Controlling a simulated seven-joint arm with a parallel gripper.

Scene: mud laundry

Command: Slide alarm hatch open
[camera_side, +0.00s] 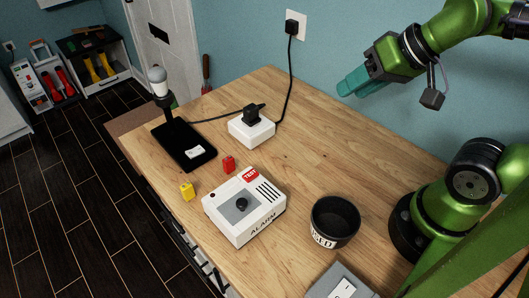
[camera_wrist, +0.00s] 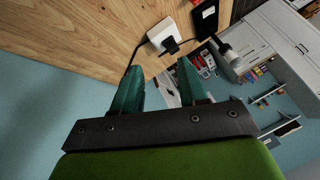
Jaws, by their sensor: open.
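A white alarm box (camera_side: 244,209) labelled ALARM sits on the wooden table in the side view. Its top has a grey panel, the hatch (camera_side: 239,205), with a dark round knob (camera_side: 241,204) on it. A red TEST label and dark slots are beside the panel. I cannot tell how far the hatch is slid. My gripper (camera_side: 352,84) is open and empty, raised high above the back right of the table, well away from the alarm box. In the wrist view its two teal fingers (camera_wrist: 158,88) stand apart with nothing between them. The alarm box is not clearly visible there.
A black cup (camera_side: 335,220) stands right of the alarm box. A grey switch box (camera_side: 340,284) is in front.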

